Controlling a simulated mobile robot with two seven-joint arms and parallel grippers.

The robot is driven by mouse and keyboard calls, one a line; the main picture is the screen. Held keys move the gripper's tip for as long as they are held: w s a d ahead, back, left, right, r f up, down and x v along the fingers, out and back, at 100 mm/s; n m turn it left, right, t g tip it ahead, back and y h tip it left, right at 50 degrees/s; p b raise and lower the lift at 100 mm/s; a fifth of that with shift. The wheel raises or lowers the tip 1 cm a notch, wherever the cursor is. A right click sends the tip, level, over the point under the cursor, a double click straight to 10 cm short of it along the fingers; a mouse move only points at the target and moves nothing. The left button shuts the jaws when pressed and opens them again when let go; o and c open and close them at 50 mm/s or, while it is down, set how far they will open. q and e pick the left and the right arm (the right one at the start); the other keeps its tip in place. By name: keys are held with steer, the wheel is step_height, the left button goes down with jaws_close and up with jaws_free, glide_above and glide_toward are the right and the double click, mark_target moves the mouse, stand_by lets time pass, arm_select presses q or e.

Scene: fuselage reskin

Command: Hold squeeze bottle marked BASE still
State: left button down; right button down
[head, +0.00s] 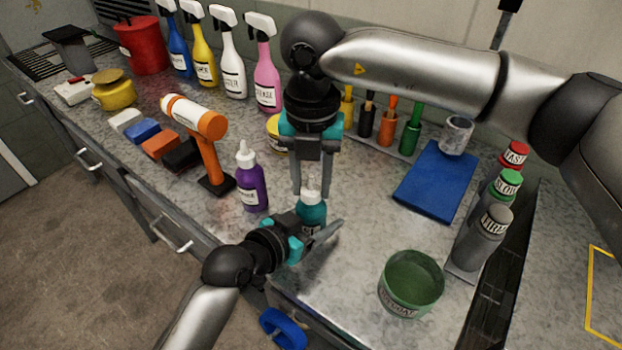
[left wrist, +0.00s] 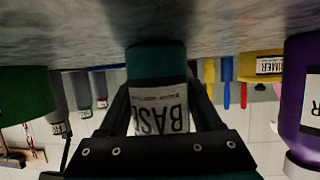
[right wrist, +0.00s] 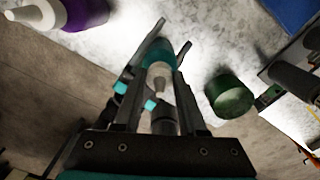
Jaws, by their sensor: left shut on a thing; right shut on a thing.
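The squeeze bottle marked BASE (head: 312,212) is teal with a pale nozzle and stands upright on the grey bench top. Its label shows upside down in the left wrist view (left wrist: 162,110). My left gripper (head: 318,232) is shut around the bottle's body from the front, one finger on each side. My right gripper (head: 311,192) points down from above and is shut on the bottle's nozzle end. In the right wrist view the nozzle (right wrist: 160,85) lies between the right fingers; the exact contact is partly hidden.
A purple squeeze bottle (head: 252,182) stands close on the left, beside an orange and white tool (head: 207,140). A green tub (head: 410,283) stands at the right front. Spray bottles line the back.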

mark_target(312, 175)
steer(key=shift+m, duration=1.6)
steer(key=shift+c, duration=2.2)
jaws_free()
step_height(312, 175, up, 12)
